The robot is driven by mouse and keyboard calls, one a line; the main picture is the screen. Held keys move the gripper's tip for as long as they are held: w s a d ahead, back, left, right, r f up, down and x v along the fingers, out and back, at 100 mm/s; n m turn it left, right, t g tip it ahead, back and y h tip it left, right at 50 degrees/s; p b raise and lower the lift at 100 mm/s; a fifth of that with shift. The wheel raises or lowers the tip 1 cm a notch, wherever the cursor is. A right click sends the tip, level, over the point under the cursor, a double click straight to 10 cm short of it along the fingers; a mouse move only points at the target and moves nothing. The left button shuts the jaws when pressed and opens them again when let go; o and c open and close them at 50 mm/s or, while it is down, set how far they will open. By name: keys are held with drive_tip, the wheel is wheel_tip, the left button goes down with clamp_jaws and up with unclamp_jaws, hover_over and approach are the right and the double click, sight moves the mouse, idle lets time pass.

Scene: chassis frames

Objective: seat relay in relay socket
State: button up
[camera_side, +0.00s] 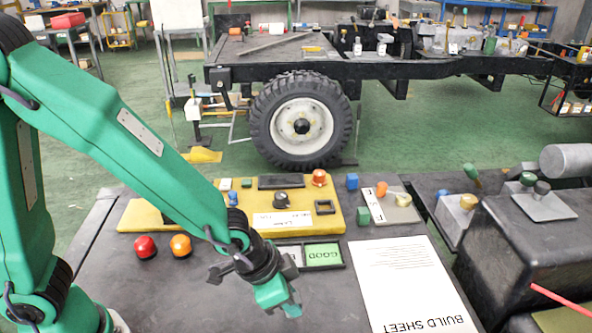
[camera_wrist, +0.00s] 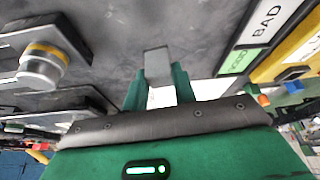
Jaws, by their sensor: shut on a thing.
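My gripper (camera_side: 280,299) is low over the dark bench top, in front of the yellow board, with its jaws pointing down. In the wrist view, my gripper (camera_wrist: 158,90) has its green fingers shut on a small grey block (camera_wrist: 157,64), which appears to be the relay. In the side view the held block is hidden by the jaws.
The yellow board (camera_side: 150,214) also carries a black bar, a dark knob, an orange button and a label. Red (camera_side: 145,247) and orange (camera_side: 180,245) domes stand left. The GOOD/BAD tray (camera_side: 345,254) lies just behind my gripper. A build sheet (camera_side: 408,285) lies right.

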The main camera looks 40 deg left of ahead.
drive_tip(key=shift+f, duration=0.35)
drive_tip(key=shift+f, duration=1.75)
drive_tip(key=shift+f, duration=0.15)
drive_tip(key=o, duration=1)
drive_tip(key=shift+v, duration=1.85)
drive_tip(key=v, duration=0.8)
drive_tip(key=shift+r, duration=0.3)
